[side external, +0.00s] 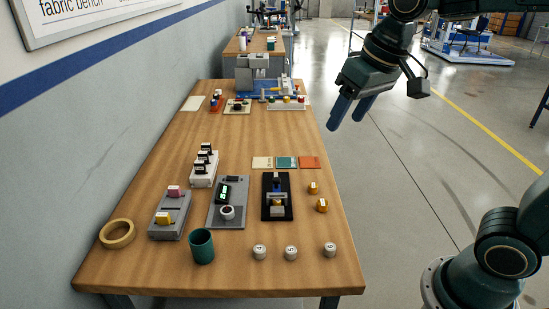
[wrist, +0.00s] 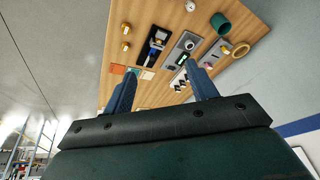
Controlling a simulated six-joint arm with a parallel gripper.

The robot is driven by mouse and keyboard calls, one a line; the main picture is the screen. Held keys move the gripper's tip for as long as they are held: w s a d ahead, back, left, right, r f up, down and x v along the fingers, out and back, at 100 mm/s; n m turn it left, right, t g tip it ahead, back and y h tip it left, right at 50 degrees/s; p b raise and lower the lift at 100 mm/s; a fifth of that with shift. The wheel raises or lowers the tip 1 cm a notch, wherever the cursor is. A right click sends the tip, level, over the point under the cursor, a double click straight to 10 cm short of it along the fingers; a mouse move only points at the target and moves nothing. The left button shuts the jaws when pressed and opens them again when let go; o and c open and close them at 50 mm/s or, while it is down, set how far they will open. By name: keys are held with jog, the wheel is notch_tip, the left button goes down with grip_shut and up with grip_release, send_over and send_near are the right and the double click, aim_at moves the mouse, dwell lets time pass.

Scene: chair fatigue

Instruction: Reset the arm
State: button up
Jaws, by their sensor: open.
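My gripper (side external: 352,110) hangs in the air past the right edge of the wooden table (side external: 184,154) in the side view. Its two blue fingers are apart with nothing between them. In the wrist view my gripper (wrist: 163,92) also shows open and empty, with the table (wrist: 185,20) and its devices beyond the fingertips. My arm is raised, well clear of the tabletop.
The table holds a tape roll (side external: 117,234), a green cup (side external: 202,246), a grey device with a display (side external: 229,203), a black device (side external: 277,196), several white weights (side external: 291,253) and colored swatches (side external: 286,162). A wall (side external: 80,130) runs along the left. Open floor lies right.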

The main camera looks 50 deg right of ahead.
jog(key=s+d+f+n+t, duration=0.1)
jog(key=s+f, duration=0.3)
jog(key=s, duration=0.8)
jog(key=shift+s+d+t, duration=0.2)
jog(key=shift+d+t, duration=0.1)
jog(key=shift+d, duration=0.05)
